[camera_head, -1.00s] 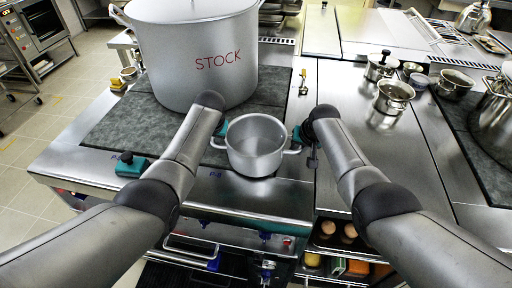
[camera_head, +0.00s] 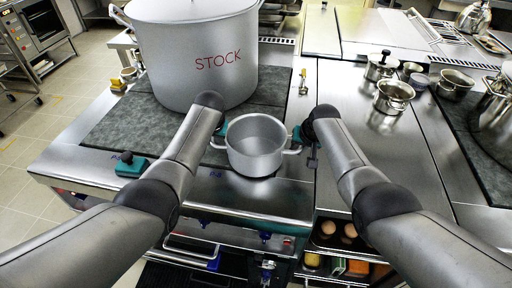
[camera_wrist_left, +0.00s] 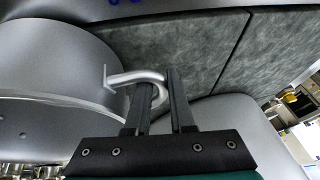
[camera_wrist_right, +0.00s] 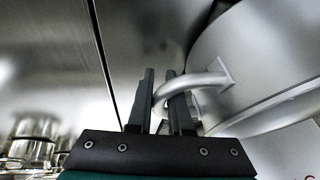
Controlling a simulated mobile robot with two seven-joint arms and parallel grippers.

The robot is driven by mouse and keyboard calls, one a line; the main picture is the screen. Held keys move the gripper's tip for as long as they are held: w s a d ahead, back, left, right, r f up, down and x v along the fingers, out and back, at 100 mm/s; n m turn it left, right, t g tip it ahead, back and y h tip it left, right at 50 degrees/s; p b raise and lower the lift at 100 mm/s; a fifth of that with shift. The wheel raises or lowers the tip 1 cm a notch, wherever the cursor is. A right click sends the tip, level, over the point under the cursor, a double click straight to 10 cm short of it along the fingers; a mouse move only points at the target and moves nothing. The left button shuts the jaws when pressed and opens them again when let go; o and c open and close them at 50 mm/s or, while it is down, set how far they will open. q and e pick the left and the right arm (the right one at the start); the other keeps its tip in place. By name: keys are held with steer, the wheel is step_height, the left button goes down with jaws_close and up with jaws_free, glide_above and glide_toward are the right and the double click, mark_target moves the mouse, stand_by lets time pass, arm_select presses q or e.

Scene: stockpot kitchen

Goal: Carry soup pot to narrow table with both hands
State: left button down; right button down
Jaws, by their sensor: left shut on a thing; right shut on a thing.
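The soup pot (camera_head: 256,146) is a small grey metal pot with two side handles and no lid. It looks empty inside and is upright over the front of the steel counter, in front of the big STOCK pot. My left gripper (camera_head: 222,132) is shut on its left handle; in the left wrist view the fingers (camera_wrist_left: 158,100) straddle the looped handle (camera_wrist_left: 135,78). My right gripper (camera_head: 298,135) is at the right handle; in the right wrist view the fingers (camera_wrist_right: 165,100) close on that handle (camera_wrist_right: 195,82). I cannot tell which surface is the narrow table.
The large STOCK pot (camera_head: 195,55) stands on the dark hob (camera_head: 105,130) behind. A teal-based knob or tool (camera_head: 131,165) lies at the front left. Small pots (camera_head: 393,96) stand on the right counter. Eggs (camera_head: 328,228) sit on a shelf below.

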arm_select(q)
steer(key=shift+a+r, duration=0.1)
steer(key=shift+a, duration=0.2)
arm_select(e)
steer(key=shift+d, duration=0.3)
